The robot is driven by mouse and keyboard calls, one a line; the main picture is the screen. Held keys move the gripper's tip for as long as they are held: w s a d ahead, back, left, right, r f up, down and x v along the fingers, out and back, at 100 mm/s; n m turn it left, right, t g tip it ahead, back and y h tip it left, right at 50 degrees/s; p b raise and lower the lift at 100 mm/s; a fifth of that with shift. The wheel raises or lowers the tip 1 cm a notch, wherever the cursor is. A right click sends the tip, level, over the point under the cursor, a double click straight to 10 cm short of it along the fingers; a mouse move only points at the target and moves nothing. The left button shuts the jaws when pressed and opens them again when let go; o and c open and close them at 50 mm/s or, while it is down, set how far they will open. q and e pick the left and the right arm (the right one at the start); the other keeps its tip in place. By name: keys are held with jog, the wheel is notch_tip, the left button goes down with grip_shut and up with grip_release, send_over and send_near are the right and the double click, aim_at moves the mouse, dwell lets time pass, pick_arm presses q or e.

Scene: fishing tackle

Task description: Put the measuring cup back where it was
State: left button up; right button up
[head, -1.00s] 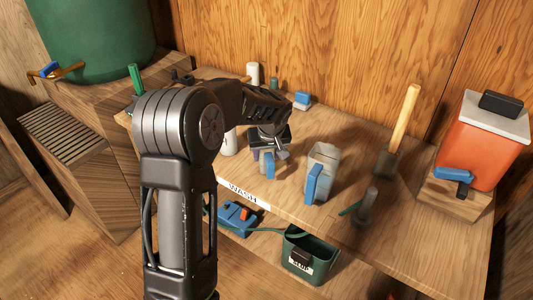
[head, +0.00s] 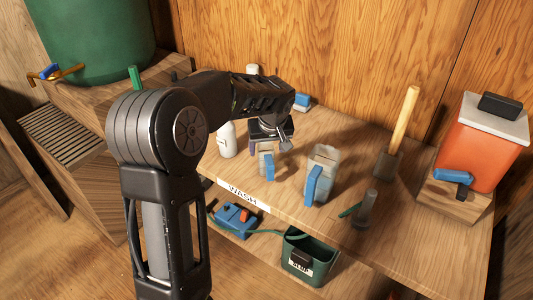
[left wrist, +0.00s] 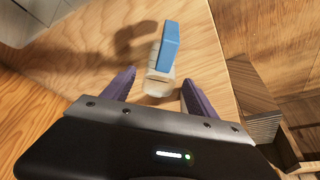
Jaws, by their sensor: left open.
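A small clear-grey measuring cup (head: 266,161) with a blue handle stands upright near the front edge of the shelf, above the WASH label. It also shows in the left wrist view (left wrist: 159,82), just beyond and between my fingertips, with its blue handle pointing away. My left gripper (head: 268,140) is open and empty, just behind the cup in the head view. In the left wrist view its two purple fingers (left wrist: 158,88) stand apart, with gaps at the cup's sides. My right gripper is not in view.
A larger jug (head: 323,165) with a blue handle stands right of the cup. A white bottle (head: 227,140) stands to the left. A wooden-handled tool (head: 404,120) and an orange dispenser (head: 482,145) are further right. A green bin (head: 310,255) sits below.

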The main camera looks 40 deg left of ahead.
pick_arm(q)
jog(key=v, duration=0.7)
